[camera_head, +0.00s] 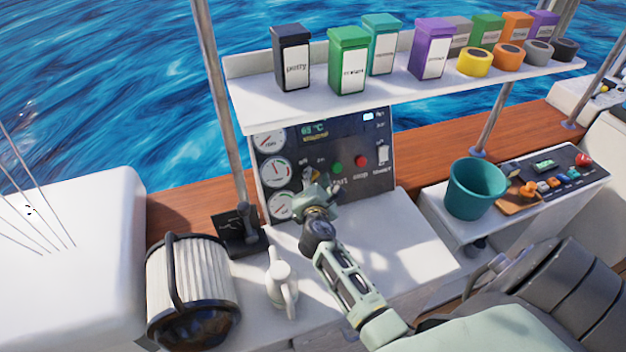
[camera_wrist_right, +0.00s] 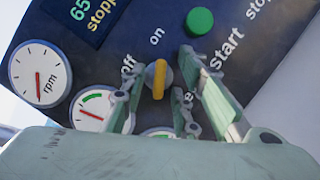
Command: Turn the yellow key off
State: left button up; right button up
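The yellow key (camera_wrist_right: 160,79) sits on the dark engine panel (camera_head: 345,150) and runs nearly upright in the right wrist view. The "off" label is to its upper left and the "on" label is above it. My right gripper (camera_wrist_right: 167,100) is open, with one finger on each side of the key. Gaps show between the fingers and the key. In the head view my right gripper (camera_head: 318,187) is in front of the lower panel and hides the key. My left gripper is not in view.
A green button (camera_wrist_right: 200,21) and gauges (camera_wrist_right: 40,72) surround the key. A shelf (camera_head: 400,95) with colored boxes and tape rolls hangs above the panel. A black lever (camera_head: 243,225), a white object (camera_head: 281,283) and a ribbed filter (camera_head: 190,285) stand at left, a teal bucket (camera_head: 474,190) at right.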

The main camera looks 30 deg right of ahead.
jog(key=c, duration=0.4)
grip_shut()
jog(key=shift+n, duration=0.3)
jog(key=shift+s+f+n+t+b, duration=0.15)
jog(key=shift+n+t+b, duration=0.4)
jog(key=shift+n, duration=0.55)
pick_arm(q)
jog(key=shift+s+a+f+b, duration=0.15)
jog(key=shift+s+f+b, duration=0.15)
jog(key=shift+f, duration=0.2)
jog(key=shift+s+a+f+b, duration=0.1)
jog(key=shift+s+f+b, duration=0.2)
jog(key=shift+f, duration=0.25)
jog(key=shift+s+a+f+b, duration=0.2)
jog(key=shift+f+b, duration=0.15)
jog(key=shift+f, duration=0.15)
pick_arm(e)
jog(key=shift+d+n+t+y, duration=0.1)
jog(key=shift+n+t+y, duration=0.45)
jog(key=shift+n, duration=1.35)
jog(key=shift+n+t+y, duration=0.3)
jog(key=shift+n+y, duration=0.4)
jog(key=shift+n, duration=1.2)
jog(key=shift+d+n+t+y, duration=0.1)
jog(key=shift+n+t+y, duration=0.45)
jog(key=shift+n, duration=1.35)
jog(key=shift+n+y, duration=0.3)
